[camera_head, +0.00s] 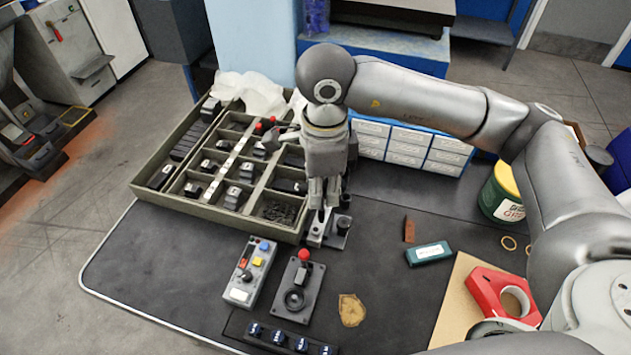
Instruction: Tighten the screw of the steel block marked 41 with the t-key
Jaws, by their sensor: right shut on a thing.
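My right gripper (324,204) points straight down over a small light-grey metal piece (317,230) at the near right corner of the tray. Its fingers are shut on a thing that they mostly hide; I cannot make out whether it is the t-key. A dark fixture with a black knob (345,201) stands just right of the fingers. Several steel blocks (233,197) sit in the compartments of the grey-green tray (217,216). Their markings are too small to read, so I cannot tell which is 41. My left gripper is not in view.
A button box (250,270) and a joystick with a red ball (303,256) stand in front. A teal box (429,253), a brown piece (409,229) and a red tape dispenser (488,294) lie to the right. White drawers (408,147) stand behind. The mat's left front is clear.

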